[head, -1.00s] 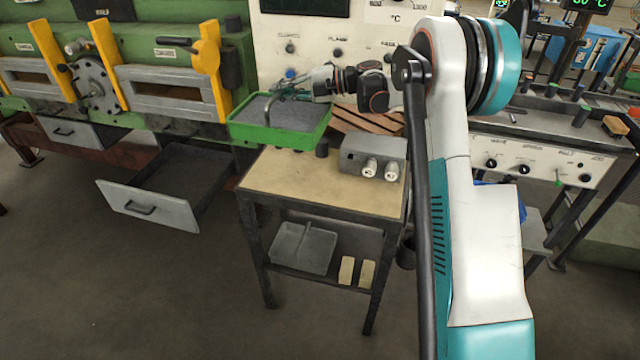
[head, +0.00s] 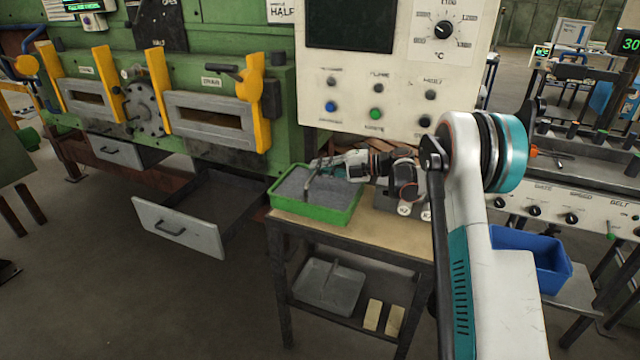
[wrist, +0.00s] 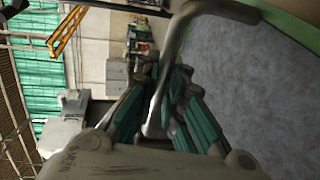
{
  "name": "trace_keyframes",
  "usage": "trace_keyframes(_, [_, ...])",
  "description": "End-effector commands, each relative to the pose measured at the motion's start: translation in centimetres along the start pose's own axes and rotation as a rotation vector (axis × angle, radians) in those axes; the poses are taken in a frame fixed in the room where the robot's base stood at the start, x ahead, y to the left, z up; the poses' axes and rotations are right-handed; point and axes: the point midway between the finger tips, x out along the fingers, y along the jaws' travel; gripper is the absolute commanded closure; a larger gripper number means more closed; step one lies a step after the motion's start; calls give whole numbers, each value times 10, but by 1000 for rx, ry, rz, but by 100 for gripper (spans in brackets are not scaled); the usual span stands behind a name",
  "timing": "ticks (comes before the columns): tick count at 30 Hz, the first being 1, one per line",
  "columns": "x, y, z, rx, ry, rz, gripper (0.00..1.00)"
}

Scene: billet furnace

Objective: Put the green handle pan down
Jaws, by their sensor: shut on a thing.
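The green handle pan (head: 345,217) is a shallow green tray with a grey inside and a raised grey bar handle (head: 309,184). It is at the left end of the small table (head: 391,238), in front of the furnace panel. It looks level; I cannot tell if its base touches the tabletop. My gripper (head: 318,168) reaches in from the right and is shut on the handle. In the wrist view, the teal fingers (wrist: 160,105) close around the bent metal handle (wrist: 177,40), with the pan's grey inside (wrist: 250,85) to the right.
A grey box with white knobs (head: 404,209) stands on the table right of the pan, partly behind my arm. A grey tray (head: 328,287) and two pale blocks (head: 383,316) lie on the lower shelf. An open drawer (head: 180,227) juts out at left. A blue bin (head: 535,262) is at right.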

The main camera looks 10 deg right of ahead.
Motion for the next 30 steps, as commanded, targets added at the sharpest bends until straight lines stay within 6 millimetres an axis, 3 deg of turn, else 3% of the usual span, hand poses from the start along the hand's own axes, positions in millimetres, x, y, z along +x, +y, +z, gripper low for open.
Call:
trace_keyframes(12, [8, -41, 1, 0, 0, 2, 100])
trace_keyframes(23, [9, -44, 1, 0, 0, 2, 100])
trace_keyframes(24, [9, -45, 2, 0, 0, 0, 89])
trace_keyframes(27, [9, -44, 2, 0, 0, 0, 71])
trace_keyframes(30, [9, -44, 2, 0, 0, 0, 71])
